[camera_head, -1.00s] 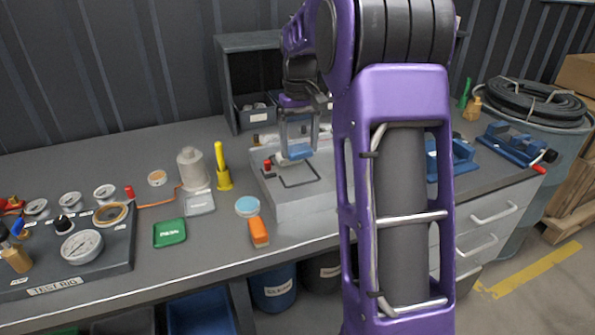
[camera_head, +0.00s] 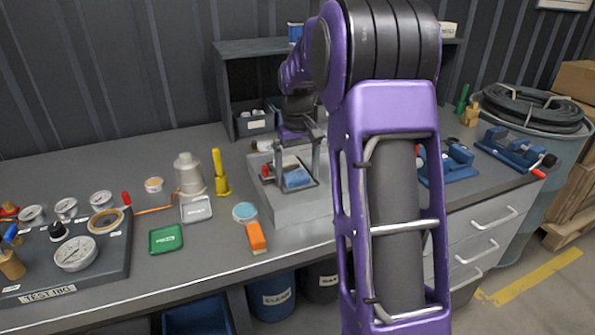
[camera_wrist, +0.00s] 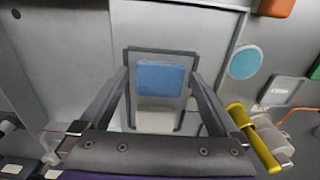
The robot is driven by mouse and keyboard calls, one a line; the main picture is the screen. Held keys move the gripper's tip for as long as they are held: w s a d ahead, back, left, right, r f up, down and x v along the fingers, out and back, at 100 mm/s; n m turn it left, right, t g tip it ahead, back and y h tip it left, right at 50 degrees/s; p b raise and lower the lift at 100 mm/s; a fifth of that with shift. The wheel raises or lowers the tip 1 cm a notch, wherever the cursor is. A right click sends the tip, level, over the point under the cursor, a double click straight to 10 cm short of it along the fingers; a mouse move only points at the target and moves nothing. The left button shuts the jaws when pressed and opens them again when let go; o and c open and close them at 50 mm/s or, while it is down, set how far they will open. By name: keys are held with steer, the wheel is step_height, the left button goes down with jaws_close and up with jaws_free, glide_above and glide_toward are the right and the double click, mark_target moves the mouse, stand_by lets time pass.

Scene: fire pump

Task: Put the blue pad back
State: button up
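The blue pad (camera_head: 297,178) lies inside a dark rectangular outline on top of the grey block (camera_head: 290,212). It also shows in the wrist view (camera_wrist: 160,79), with the dark outline around it and a pale patch beside it. My gripper (camera_head: 298,172) is low over the block, fingers pointing down on either side of the pad. In the wrist view my gripper (camera_wrist: 160,74) has a narrow gap between each finger and the pad, so it looks open. Whether the pad sits fully flat is hard to tell.
On the bench left of the block are an orange block (camera_head: 257,238), a pale blue disc (camera_head: 245,212), a yellow tool (camera_head: 219,172) and a green tray (camera_head: 166,239). A blue vise (camera_head: 455,165) stands to the right. A grey shelf (camera_head: 226,90) rises behind.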

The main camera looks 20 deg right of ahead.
mark_target(297, 176)
steer(key=shift+r, duration=0.15)
step_height(297, 176, up, 12)
steer(key=p, duration=0.2)
steer(key=shift+p, duration=0.3)
steer(key=shift+w+r, duration=0.1)
stand_by(0.3)
